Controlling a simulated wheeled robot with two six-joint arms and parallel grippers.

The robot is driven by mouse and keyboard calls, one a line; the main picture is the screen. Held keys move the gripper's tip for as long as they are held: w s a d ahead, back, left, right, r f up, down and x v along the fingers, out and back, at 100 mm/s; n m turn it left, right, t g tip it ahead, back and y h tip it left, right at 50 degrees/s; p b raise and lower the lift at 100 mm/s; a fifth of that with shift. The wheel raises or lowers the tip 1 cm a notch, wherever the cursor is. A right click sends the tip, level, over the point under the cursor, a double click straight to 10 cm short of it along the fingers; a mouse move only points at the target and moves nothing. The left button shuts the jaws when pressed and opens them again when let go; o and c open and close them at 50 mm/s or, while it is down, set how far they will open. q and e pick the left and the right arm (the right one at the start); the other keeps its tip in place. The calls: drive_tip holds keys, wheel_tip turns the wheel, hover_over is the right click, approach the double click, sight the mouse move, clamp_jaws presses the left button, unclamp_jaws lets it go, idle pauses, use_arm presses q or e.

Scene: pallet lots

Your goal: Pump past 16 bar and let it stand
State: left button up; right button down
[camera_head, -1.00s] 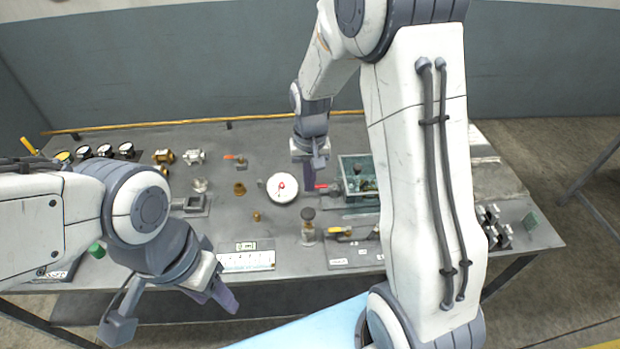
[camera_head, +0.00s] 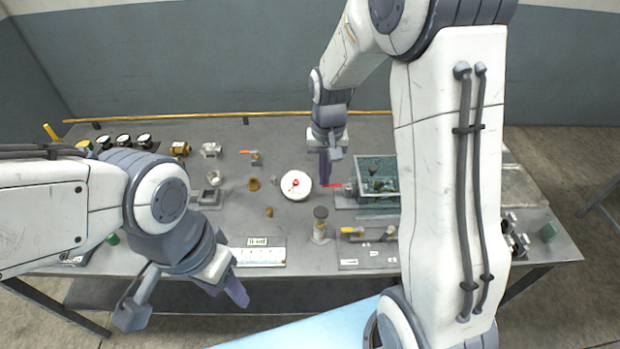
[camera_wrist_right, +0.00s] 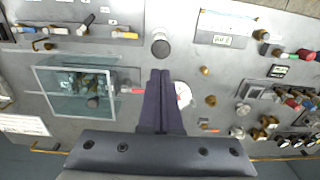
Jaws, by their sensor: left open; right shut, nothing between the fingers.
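A round white gauge (camera_head: 297,185) with a red mark on its face sits mid-bench; its reading is too small to make out. A dark-knobbed upright fitting (camera_head: 320,226) stands in front of it, and the knob shows in the right wrist view (camera_wrist_right: 160,45). A red lever (camera_head: 334,186) sticks out between the gauge and a clear-walled box (camera_head: 376,165). My right gripper (camera_head: 325,184) is shut and empty, just right of the gauge above the red lever area. Its fingers (camera_wrist_right: 160,73) partly hide the gauge in the wrist view. My left gripper (camera_head: 185,300) is open and empty before the bench's front edge.
Several black-rimmed gauges (camera_head: 123,141) and brass fittings (camera_head: 180,148) stand at the back left. A yellow-handled valve (camera_head: 352,231) and a white scale strip (camera_head: 258,257) lie near the front. My right arm hides part of the bench's right side.

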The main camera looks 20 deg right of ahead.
sight(322, 210)
wheel_tip(322, 210, up, 3)
drive_tip(key=shift+w+r+b, duration=0.15)
drive_tip(key=shift+b, duration=0.7)
wheel_tip(322, 210, down, 14)
drive_tip(key=p, duration=0.4)
drive_tip(key=shift+a+r, duration=0.1)
drive_tip(key=shift+f, duration=0.25)
